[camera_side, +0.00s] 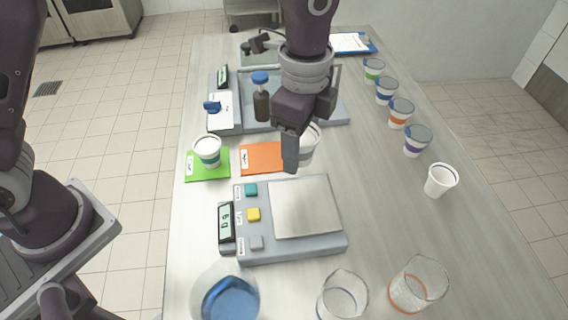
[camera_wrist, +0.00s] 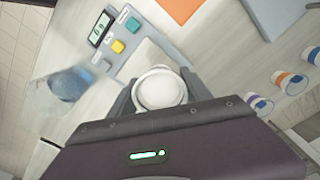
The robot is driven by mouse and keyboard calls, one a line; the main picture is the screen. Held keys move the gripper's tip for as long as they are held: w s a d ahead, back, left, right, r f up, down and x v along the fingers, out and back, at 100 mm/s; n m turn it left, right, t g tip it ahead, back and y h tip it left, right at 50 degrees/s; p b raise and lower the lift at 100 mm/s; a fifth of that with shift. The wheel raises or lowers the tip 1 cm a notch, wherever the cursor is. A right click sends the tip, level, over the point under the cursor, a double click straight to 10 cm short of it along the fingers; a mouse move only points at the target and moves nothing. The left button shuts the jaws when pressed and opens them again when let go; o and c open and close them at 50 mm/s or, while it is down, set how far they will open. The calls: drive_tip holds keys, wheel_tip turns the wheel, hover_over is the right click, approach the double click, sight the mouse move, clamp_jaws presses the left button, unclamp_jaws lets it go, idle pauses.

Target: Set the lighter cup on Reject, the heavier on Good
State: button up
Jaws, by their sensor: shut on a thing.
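My gripper (camera_side: 290,160) is shut on a white cup (camera_side: 310,145), held beyond the near scale and near the orange mat; the fingers partly hide it in the side view. In the wrist view the cup's round white top (camera_wrist: 160,90) sits between the fingers. Another white cup with a teal band (camera_side: 208,152) stands upright on the green mat (camera_side: 192,174). The orange mat (camera_side: 262,157) shows no cup on its visible part. Each mat has a white label, too small to read. The near scale (camera_side: 290,250) has a bare pan (camera_side: 306,207).
Several banded cups (camera_side: 400,112) line the right side, with a plain white cup (camera_side: 440,181) nearest. A jug of blue liquid (camera_side: 226,297) and two clear beakers (camera_side: 342,297) stand in front. A second device with a dark bottle (camera_side: 262,104) is behind the mats.

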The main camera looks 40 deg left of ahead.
sight(267, 156)
drive_tip(key=w+a+f+n, duration=0.2)
drive_tip(key=w+a+n, duration=0.1)
drive_tip(key=a, duration=0.3)
drive_tip(key=w+a+f+n, duration=0.2)
drive_tip(key=w+a+n, duration=0.15)
drive_tip(key=a, duration=0.35)
drive_tip(key=shift+n, duration=0.25)
drive_tip(key=f, duration=0.9)
drive_tip(key=shift+s+f, duration=0.2)
drive_tip(key=shift+f, duration=0.15)
drive_tip(key=shift+f, duration=0.1)
drive_tip(key=o, duration=1.6)
drive_tip(key=shift+c, duration=0.2)
wheel_tip(267, 156, up, 12)
